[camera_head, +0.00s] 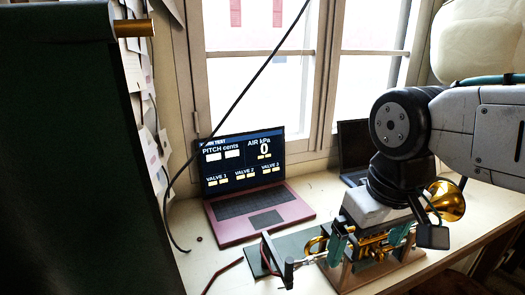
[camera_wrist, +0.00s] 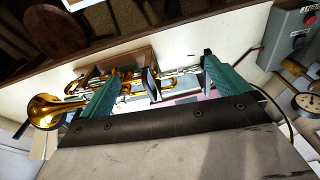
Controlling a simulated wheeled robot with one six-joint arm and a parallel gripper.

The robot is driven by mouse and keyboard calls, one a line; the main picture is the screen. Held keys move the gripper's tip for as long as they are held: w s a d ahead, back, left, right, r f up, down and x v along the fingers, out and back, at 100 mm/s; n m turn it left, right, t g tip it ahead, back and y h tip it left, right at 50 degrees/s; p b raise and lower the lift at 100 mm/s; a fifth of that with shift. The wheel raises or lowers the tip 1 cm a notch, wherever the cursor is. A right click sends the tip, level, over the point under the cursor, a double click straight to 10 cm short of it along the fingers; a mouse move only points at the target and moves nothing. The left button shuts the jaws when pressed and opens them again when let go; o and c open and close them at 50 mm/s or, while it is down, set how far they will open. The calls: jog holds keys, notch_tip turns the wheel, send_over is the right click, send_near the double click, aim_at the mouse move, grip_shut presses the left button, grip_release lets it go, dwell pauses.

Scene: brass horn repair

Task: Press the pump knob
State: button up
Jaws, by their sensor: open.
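My gripper (camera_head: 368,248) has its two green fingers spread wide above the brass horn (camera_head: 447,201), with nothing visibly clamped between them. In the wrist view, my gripper (camera_wrist: 158,86) is open, and the horn (camera_wrist: 45,110) lies beyond the fingers, its bell at the left. No part is clearly marked as the pump knob. A brass-coloured, rounded piece (camera_wrist: 295,68) shows at the right edge of the wrist view, near a round gauge (camera_wrist: 308,102), apart from my fingers. I cannot tell whether it is the pump knob.
A grey box with a red button (camera_wrist: 299,42) is at the wrist view's upper right. A red laptop (camera_head: 262,205) reads AIR kPa 0. A wooden stand (camera_head: 385,270) is under the horn. A dark green panel (camera_head: 75,150) blocks the left side. A black cable crosses the window.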

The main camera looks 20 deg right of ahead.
jog(key=c, duration=1.2)
jog(key=shift+a, duration=0.15)
jog(key=c, duration=0.6)
jog(key=shift+a+f+n, duration=0.15)
jog(key=shift+a+n, duration=0.15)
grip_shut()
jog(key=w+a+r+n, duration=0.3)
jog(key=w+a+n, duration=0.2)
jog(key=a, duration=0.6)
jog(key=w+a+r+n, duration=0.3)
jog(key=w+a+n, duration=0.3)
jog(key=a, duration=0.6)
jog(key=w+a+r+n+g, duration=0.1)
jog(key=w+a+r+n, duration=0.2)
jog(key=a, duration=0.9)
jog(key=w+n, duration=0.2)
jog(key=n, duration=0.2)
jog(key=shift+w+a, duration=0.25)
jog(key=shift+w, duration=0.05)
jog(key=shift+r, duration=0.1)
